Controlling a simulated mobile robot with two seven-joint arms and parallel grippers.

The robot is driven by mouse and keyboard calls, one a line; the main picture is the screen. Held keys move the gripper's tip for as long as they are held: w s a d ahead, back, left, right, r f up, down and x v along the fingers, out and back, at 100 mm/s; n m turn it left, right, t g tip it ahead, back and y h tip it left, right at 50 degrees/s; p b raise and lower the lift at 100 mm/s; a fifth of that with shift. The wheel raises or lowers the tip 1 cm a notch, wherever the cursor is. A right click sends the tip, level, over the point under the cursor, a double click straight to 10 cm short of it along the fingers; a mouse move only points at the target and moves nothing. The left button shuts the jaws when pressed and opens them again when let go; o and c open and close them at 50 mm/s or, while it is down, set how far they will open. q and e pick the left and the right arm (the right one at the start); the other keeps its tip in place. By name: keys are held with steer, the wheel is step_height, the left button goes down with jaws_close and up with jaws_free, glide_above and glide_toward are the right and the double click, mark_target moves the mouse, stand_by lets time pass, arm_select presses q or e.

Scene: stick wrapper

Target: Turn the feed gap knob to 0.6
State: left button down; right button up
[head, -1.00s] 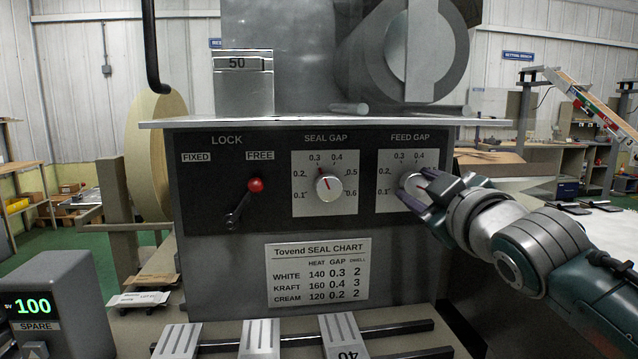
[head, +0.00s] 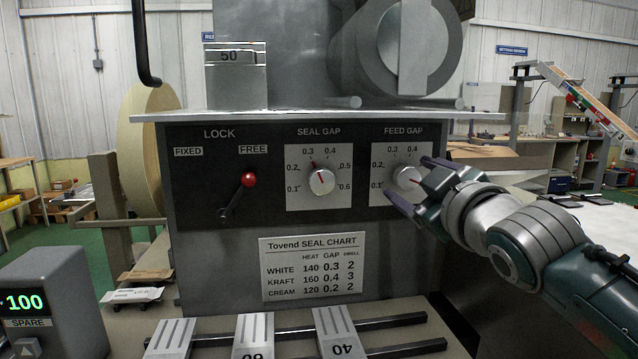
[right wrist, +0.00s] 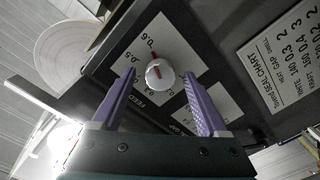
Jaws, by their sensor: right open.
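The feed gap knob (head: 407,178) is a round white knob with a red pointer on a pale dial at the right of the machine's front panel. In the head view its pointer slants right and down, toward the 0.6 side, whose label is hidden behind my gripper. In the right wrist view the knob (right wrist: 160,73) shows clearly, with its red pointer aimed at or very near the 0.6 mark. My right gripper (head: 406,178) is open. Its purple fingers stand on either side of the knob with visible gaps, not touching it. My left gripper is out of view.
The seal gap knob (head: 321,181) sits left of it, pointing near 0.3. The lock lever (head: 240,195) has its red ball below FREE. A seal chart (head: 314,268) is below the dials. A metal ledge (head: 320,115) juts out above the panel.

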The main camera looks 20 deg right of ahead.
steer(key=b+v, duration=0.1)
steer(key=v, duration=0.8)
steer(key=shift+s, duration=0.3)
steer(key=s+a+f+m+g+y, duration=0.1)
steer(key=s+a+f+g, duration=0.3)
steer(key=f, duration=0.3)
steer(key=s+a+f+m+g+y, duration=0.1)
steer(key=s+a+f+m+g, duration=0.1)
steer(key=s+f+g, duration=0.35)
steer(key=s+a+f+g+y+p, duration=0.1)
steer(key=s+a+f+g, duration=0.15)
steer(key=s, duration=0.45)
steer(key=s+a+f+g+y+p, duration=0.1)
steer(key=s+a+f+g, duration=0.15)
steer(key=s, duration=0.45)
step_height(320, 180, up, 32)
steer(key=p, duration=3.1)
steer(key=shift+a+m+t, duration=0.3)
steer(key=shift+t, duration=0.05)
